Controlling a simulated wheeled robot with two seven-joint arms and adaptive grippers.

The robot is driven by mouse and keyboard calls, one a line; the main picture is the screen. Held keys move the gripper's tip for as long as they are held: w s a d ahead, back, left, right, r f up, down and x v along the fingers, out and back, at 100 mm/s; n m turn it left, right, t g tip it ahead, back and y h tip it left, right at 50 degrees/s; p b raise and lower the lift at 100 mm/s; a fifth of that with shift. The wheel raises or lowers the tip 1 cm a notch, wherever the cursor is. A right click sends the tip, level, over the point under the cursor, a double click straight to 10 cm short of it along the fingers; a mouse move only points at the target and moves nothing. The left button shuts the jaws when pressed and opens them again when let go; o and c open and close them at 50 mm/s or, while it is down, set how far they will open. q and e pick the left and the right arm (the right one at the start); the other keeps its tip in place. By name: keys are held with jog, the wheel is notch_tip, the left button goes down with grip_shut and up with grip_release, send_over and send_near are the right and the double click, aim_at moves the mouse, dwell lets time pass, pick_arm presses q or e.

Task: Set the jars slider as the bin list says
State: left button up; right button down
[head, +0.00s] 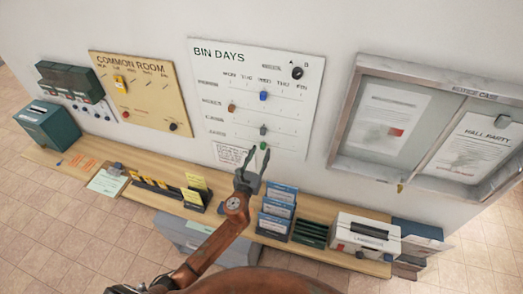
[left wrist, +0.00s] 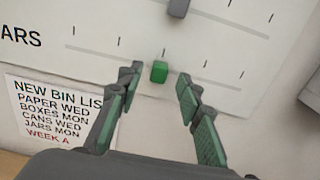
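The jars slider is a green block (head: 263,145) on the lowest row of the white BIN DAYS board (head: 215,80). It sits at the third tick, under WED. In the left wrist view, the green slider (left wrist: 159,72) lies between my left fingertips, with a gap on both sides. My left gripper (head: 258,156) is open at the board's lower edge. The bin list (left wrist: 55,110) reads PAPER WED, BOXES MON, CANS WED, JARS MON, WEEK A. My right gripper is not in view.
Above are the grey cans slider (head: 263,130), brown boxes slider (head: 232,107), blue paper slider (head: 263,96) and a black A/B dial (head: 297,73). A notice case (head: 345,110) hangs to the right. Below, a wooden shelf (head: 340,205) bears blue-card racks (head: 278,205) and a white box (head: 365,235).

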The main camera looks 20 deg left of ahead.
pick_arm(q)
jog(key=shift+w, duration=0.95)
grip_shut()
